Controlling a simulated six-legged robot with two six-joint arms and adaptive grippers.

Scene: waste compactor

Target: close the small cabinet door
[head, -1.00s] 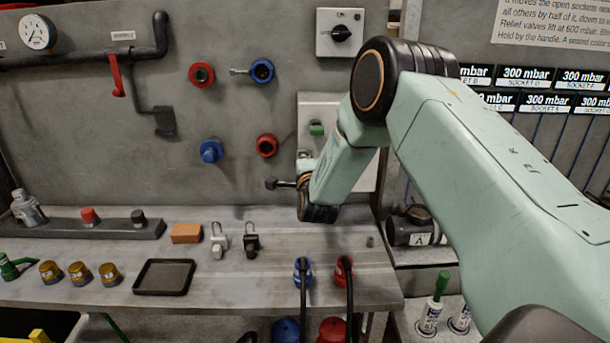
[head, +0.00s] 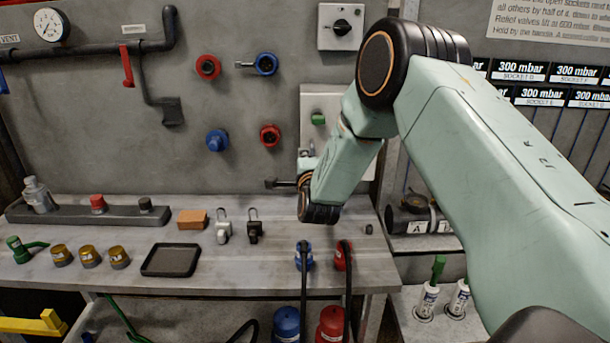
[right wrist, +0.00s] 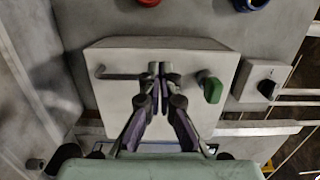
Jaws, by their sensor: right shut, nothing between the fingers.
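The small cabinet is a pale box on the grey wall, partly hidden behind my right arm in the head view (head: 312,103). Its face fills the middle of the right wrist view (right wrist: 120,95), with a green knob (right wrist: 211,89) and a thin metal handle (right wrist: 112,75) at the opposite side. I cannot tell whether its door stands ajar. My right gripper (head: 270,183) points left beside the cabinet's lower part in the head view. In the right wrist view its fingertips (right wrist: 160,69) are together and empty, in front of the face between knob and handle. Contact cannot be told. My left gripper is out of view.
A rotary switch (head: 341,27) is above the cabinet. Red (head: 270,135) and blue (head: 217,140) wall fittings are to its left. The workbench (head: 120,285) below holds a black tray (head: 171,260), an orange block (head: 193,219) and hose plugs.

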